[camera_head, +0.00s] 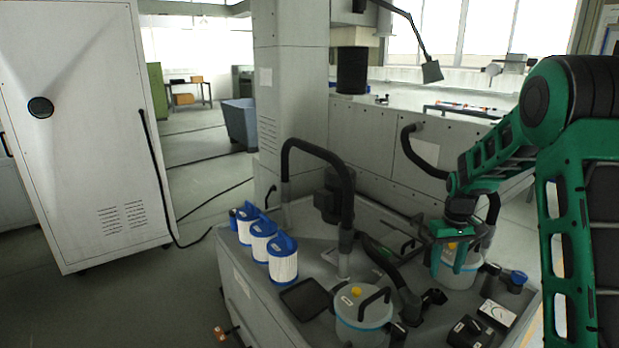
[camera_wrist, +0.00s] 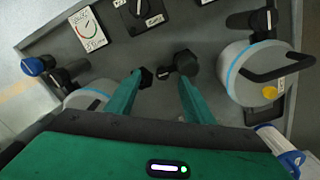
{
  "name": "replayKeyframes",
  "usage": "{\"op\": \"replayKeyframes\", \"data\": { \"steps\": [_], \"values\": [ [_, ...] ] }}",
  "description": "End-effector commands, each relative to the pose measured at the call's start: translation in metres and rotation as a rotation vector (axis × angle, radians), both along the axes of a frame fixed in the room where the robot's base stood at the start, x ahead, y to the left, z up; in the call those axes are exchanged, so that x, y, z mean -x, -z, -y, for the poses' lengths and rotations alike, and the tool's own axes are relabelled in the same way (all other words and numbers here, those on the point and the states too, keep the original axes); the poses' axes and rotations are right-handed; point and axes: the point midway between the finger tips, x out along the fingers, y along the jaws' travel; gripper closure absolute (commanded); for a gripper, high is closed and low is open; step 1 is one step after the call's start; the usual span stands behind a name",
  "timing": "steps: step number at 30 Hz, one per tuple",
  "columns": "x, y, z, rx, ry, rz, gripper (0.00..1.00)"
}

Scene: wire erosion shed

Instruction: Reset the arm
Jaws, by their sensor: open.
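My green arm reaches in from the right in the head view, bent at the elbow. My gripper (camera_head: 457,250) hangs over the right part of the grey machine top, in front of a grey canister (camera_head: 460,270). In the wrist view, my gripper (camera_wrist: 160,82) points at the machine top with its two green fingers spread apart. Nothing is held between them. Dark round knobs or fittings show beyond the fingertips; whether the fingers touch them I cannot tell.
Blue-and-white filter cartridges (camera_head: 283,262) stand on the left of the machine top (camera_head: 250,285). A second canister (camera_head: 362,310) with a yellow cap stands in front, near a curved black hose (camera_head: 318,150). A gauge box (camera_head: 497,313) and a switch box (camera_head: 470,331) lie at the front right.

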Motion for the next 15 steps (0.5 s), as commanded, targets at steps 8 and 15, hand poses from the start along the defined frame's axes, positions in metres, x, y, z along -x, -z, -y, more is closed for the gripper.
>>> {"op": "replayKeyframes", "data": {
  "steps": [8,15],
  "values": [
    [0.096,-0.074,0.017,0.024,0.163,0.006,0.52],
    [0.186,-0.113,0.020,0.026,0.302,0.007,0.52]
  ]
}}
